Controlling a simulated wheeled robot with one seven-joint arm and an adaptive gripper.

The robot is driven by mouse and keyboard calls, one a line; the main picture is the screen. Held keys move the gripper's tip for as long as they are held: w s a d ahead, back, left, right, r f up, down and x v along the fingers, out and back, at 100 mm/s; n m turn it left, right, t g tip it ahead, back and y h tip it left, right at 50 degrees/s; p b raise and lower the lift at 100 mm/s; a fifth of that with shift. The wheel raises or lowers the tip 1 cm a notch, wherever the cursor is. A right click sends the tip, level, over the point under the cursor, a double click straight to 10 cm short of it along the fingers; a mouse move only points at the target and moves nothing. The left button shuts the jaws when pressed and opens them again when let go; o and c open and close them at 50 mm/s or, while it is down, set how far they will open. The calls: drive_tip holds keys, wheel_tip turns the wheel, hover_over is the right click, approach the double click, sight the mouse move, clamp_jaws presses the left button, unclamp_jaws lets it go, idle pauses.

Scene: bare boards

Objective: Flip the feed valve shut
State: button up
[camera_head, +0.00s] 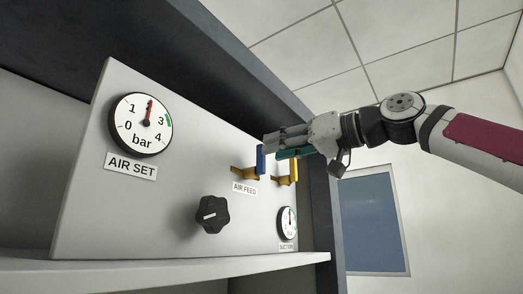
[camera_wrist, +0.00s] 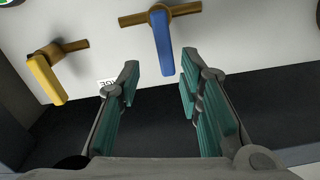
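The feed valve is a brass body (camera_head: 244,173) with a blue lever (camera_head: 260,158), above the AIR FEED label (camera_head: 245,188) on a grey panel. In the wrist view the blue lever (camera_wrist: 162,42) lies across its brass pipe (camera_wrist: 133,20). My gripper (camera_head: 270,142) is at the blue lever's upper end, partly in front of the panel. In the wrist view my gripper (camera_wrist: 161,66) is open, and the lever's free end shows between the fingertips. Neither finger visibly presses on it; I cannot tell the depth gap.
A second valve with a yellow lever (camera_head: 294,171) sits close to the right; its lever (camera_wrist: 46,80) is at left in the wrist view. A black knob (camera_head: 212,214), a large AIR SET gauge (camera_head: 141,125) and a small gauge (camera_head: 288,222) share the panel. A ledge (camera_head: 180,268) runs below.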

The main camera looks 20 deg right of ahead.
sight(249, 157)
drive_tip(key=shift+p+x, duration=0.3)
drive_tip(key=shift+x, duration=2.2)
drive_tip(key=shift+c, duration=0.3)
